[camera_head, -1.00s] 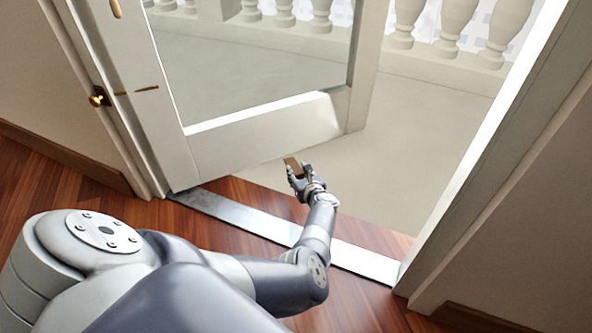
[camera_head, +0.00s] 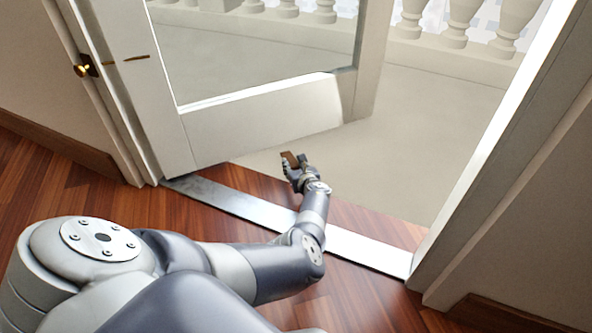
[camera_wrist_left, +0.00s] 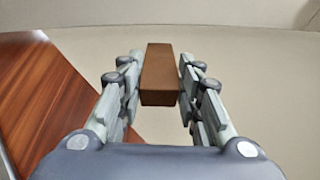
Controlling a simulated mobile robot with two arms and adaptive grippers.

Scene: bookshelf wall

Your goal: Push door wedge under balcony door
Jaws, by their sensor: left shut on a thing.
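The door wedge (camera_wrist_left: 160,75) is a brown block between the two fingers of my left gripper (camera_wrist_left: 160,85) in the left wrist view. My left gripper (camera_head: 293,163) is shut on it. In the head view the wedge (camera_head: 289,157) shows as a small brown piece at the fingertips. The balcony door (camera_head: 265,125) is white with a glass pane and stands open outward. The gripper is below and in front of the door's lower edge, apart from it in the picture. The exact height of the wedge over the floor is hard to tell. My right gripper is not in view.
A metal threshold strip (camera_head: 240,202) crosses the doorway under my left arm. The white door frame (camera_head: 500,180) stands at the right. Wooden floor (camera_head: 150,235) lies on the near side. The pale balcony floor (camera_head: 410,130) is clear up to the balustrade (camera_head: 440,55).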

